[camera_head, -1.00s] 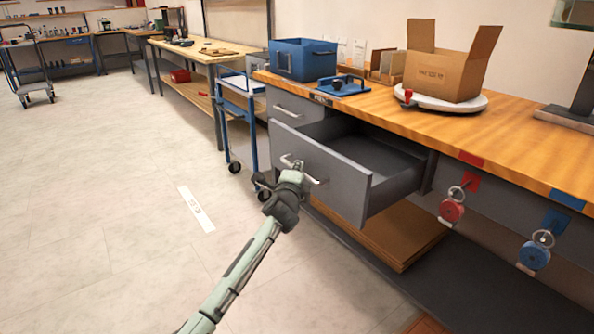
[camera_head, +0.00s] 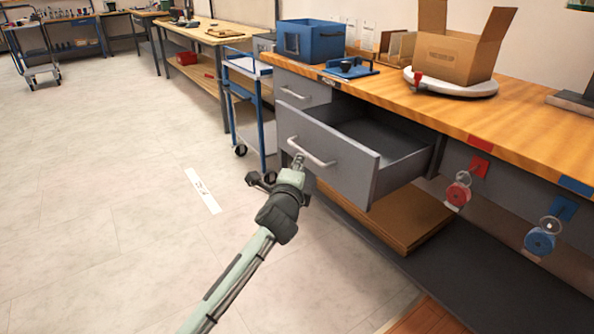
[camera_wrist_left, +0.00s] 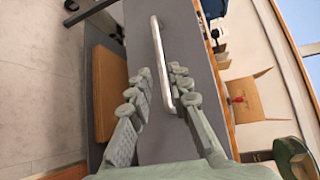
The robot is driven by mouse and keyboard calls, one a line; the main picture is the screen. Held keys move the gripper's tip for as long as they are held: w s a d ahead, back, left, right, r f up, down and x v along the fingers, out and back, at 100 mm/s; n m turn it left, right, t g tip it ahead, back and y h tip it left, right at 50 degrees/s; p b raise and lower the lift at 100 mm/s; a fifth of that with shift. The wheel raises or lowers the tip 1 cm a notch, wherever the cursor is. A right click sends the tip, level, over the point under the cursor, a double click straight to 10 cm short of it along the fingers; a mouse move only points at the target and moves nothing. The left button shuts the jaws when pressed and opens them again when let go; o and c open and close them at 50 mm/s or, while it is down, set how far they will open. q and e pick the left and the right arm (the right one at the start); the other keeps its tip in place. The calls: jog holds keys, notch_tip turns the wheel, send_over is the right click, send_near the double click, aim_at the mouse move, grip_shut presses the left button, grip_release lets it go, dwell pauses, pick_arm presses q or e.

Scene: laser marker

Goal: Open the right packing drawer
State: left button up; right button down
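A grey drawer (camera_head: 335,160) under the wooden workbench stands pulled well out, and its inside looks empty. My left gripper (camera_head: 298,160) is just in front of the drawer front, near the handle. In the left wrist view, its two fingers (camera_wrist_left: 162,82) are spread apart, with the handle (camera_wrist_left: 162,65) lying between and beyond the fingertips; nothing is gripped. My right gripper is in neither view.
A shut drawer (camera_head: 303,90) sits above and behind the open one. The bench (camera_head: 520,115) carries a blue bin (camera_head: 310,40) and an open cardboard box (camera_head: 455,55). Red (camera_head: 458,194) and blue (camera_head: 540,241) hanging tools are at right. A blue cart (camera_head: 250,110) stands behind.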

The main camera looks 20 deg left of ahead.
pick_arm(q)
jog(key=s, duration=0.2)
jog(key=shift+s+d+r, duration=0.15)
jog(key=shift+s, duration=0.15)
jog(key=s+a+f+n+g, duration=0.4)
jog(key=s+f, duration=0.4)
jog(key=f, duration=0.4)
jog(key=s+a+f+n+g, duration=0.1)
jog(key=s+f+n+g, duration=0.3)
jog(key=s+f, duration=0.65)
jog(key=s+a+f+n+g, duration=0.1)
jog(key=s+f+n, duration=0.3)
jog(key=s, duration=0.5)
jog(key=s+a+f+n+g+h, duration=0.1)
jog(key=s+f+n+g, duration=0.3)
jog(key=s+f, duration=0.5)
jog(key=shift+s, duration=0.45)
